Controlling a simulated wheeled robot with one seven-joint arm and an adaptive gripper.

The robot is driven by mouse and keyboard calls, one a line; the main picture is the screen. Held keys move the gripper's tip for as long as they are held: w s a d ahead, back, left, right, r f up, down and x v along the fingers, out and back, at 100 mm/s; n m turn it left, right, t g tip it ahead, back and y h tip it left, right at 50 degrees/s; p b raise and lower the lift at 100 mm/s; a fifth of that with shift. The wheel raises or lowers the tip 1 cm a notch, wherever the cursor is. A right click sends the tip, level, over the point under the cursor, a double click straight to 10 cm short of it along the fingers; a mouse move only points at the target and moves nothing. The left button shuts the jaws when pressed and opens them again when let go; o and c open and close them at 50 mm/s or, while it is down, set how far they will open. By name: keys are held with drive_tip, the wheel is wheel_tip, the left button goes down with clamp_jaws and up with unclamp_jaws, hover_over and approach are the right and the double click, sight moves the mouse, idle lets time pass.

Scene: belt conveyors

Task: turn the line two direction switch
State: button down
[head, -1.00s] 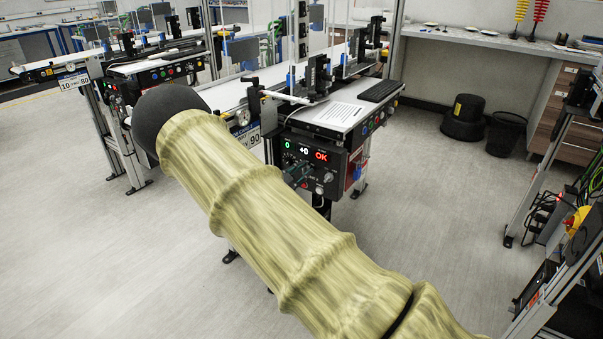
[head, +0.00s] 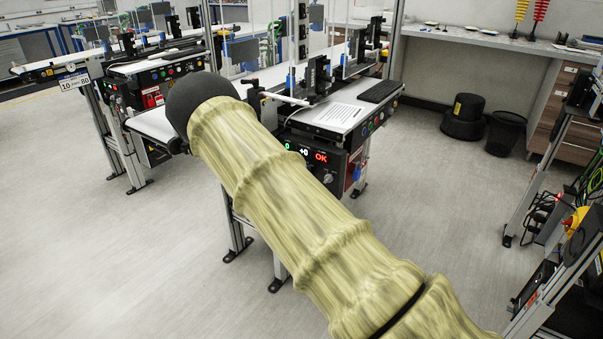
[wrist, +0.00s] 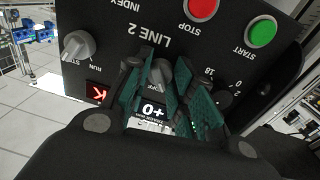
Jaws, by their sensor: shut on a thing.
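The line 2 control panel (wrist: 130,40) fills much of the wrist view, upside down, with "LINE 2" printed on it. A grey knob (wrist: 161,70) sits below that lettering, between the teal fingers of my gripper (wrist: 157,84). My gripper is shut on this knob, and the fingers partly hide it. The knob's own label is hidden, so I cannot read which switch it is. In the head view the panel (head: 328,166) shows "+0" and a red "OK", and my sleeved arm hides its left part and my gripper.
In the wrist view, a run/step knob (wrist: 78,45), a red stop button (wrist: 202,8) and a green start button (wrist: 262,31) are close by. A dark dial (wrist: 228,94) sits beside the right finger. Conveyor legs (head: 237,235) stand beneath the line; the floor in front is clear.

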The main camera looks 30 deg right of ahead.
drive_tip(key=shift+n, duration=0.8)
drive_tip(key=c, duration=1.2)
unclamp_jaws()
drive_tip(key=v, duration=1.2)
